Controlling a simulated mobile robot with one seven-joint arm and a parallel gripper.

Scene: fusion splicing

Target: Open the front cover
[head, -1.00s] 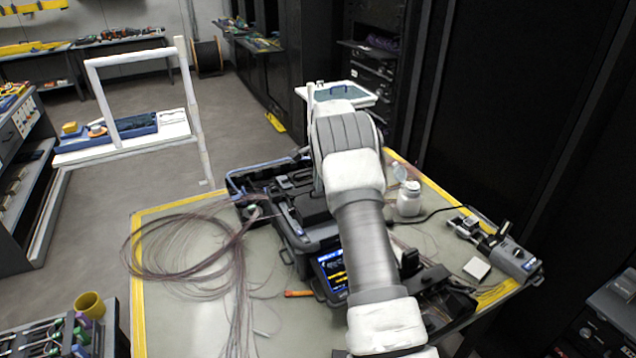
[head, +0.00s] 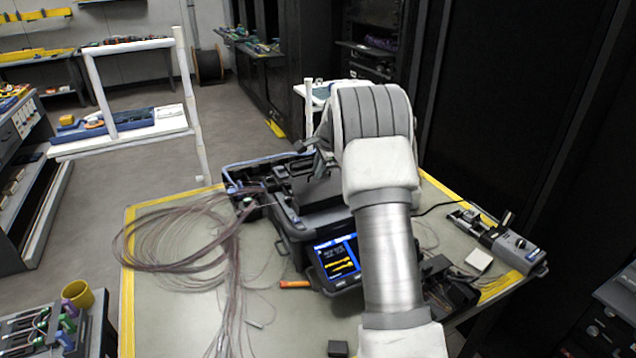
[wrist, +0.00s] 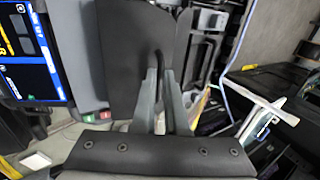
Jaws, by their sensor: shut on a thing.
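The fusion splicer (head: 290,228) stands on the bench, its lit screen (head: 336,262) facing the front. Its front cover is the dark panel (wrist: 122,50) filling the upper middle of the wrist view, beside the screen (wrist: 30,50). In the wrist view, the two grey fingers of my gripper (wrist: 164,88) reach up to the panel's edge, shut on a narrow dark part of the cover between them. The exact contact is hard to see. In the head view, my gripper (head: 322,158) shows partly behind my arm, which hides the splicer's right side.
A fibre coil (head: 175,240) lies left of the splicer, and an orange tool (head: 294,284) lies in front. A grey device (head: 500,243) and a white block (head: 478,260) stand at the bench's right. The front left of the bench (head: 180,310) is mostly clear.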

